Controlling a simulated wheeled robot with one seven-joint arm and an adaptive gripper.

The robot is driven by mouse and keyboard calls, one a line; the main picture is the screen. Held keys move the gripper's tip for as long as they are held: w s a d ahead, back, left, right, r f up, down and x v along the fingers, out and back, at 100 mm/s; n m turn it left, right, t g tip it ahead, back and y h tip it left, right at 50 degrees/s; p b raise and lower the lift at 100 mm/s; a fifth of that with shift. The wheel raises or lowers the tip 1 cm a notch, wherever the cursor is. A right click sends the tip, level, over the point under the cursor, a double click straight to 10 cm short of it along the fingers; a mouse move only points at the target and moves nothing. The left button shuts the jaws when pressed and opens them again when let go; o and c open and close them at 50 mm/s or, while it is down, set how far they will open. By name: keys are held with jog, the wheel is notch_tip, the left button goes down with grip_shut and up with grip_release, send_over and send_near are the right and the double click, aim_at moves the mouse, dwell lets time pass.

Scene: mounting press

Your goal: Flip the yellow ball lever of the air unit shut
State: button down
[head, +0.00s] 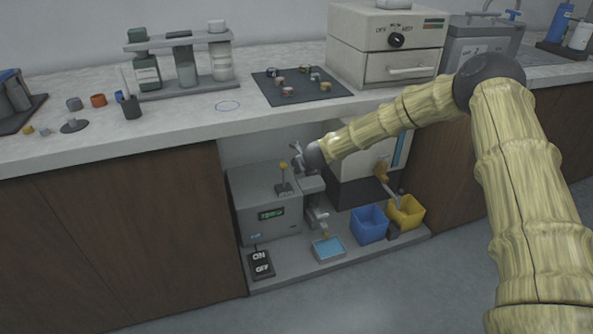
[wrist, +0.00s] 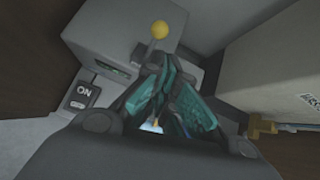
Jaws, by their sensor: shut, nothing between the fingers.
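The air unit is a grey box (head: 268,222) with a green display, low in the recess under the counter. Its yellow ball lever (head: 283,165) stands about upright on top, on a thin stem with a dark base. In the wrist view the yellow ball (wrist: 160,30) is at the top, just beyond my fingers. My gripper (wrist: 170,62) is shut and empty, its teal-padded fingers together. It is close beside the lever; I cannot tell whether it touches the stem. In the head view my wrist hides much of the gripper.
An ON/OFF switch (head: 261,265) sits at the front left of the shelf. A pale box (wrist: 275,75) closes off the right. The counter overhangs the recess.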

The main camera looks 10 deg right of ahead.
jog(key=shift+s+d+r, duration=0.1)
jog(key=shift+s+r, duration=0.25)
jog(key=shift+r, duration=0.45)
jog(key=s+a+f+n+g, duration=0.2)
jog(key=s+f+n, duration=0.5)
jog(key=s+f, duration=0.55)
jog(key=s+a+f+n+g, duration=0.2)
jog(key=s+f+n, duration=0.6)
jog(key=s, duration=0.7)
jog(key=s+d+f+n+g+h, duration=0.15)
jog(key=s+n, duration=0.25)
jog(key=s, duration=0.5)
jog(key=s+d+f+n+g, duration=0.1)
jog(key=s+f+n, duration=0.15)
jog(key=s, duration=0.65)
jog(key=s+d+f+n+g, duration=0.1)
jog(key=s+d+f+n, duration=0.1)
jog(key=s+n, duration=0.5)
jog(key=s+d+r+n+g, duration=0.1)
jog(key=s+d+r+n, duration=0.1)
jog(key=s, duration=0.5)
jog(key=s+d+r+n+g, duration=0.1)
jog(key=s+r, duration=0.1)
jog(key=s, duration=0.5)
notch_tip(320, 180, up, 25)
jog(key=p, duration=2.6)
jog(key=shift+w+f, duration=0.2)
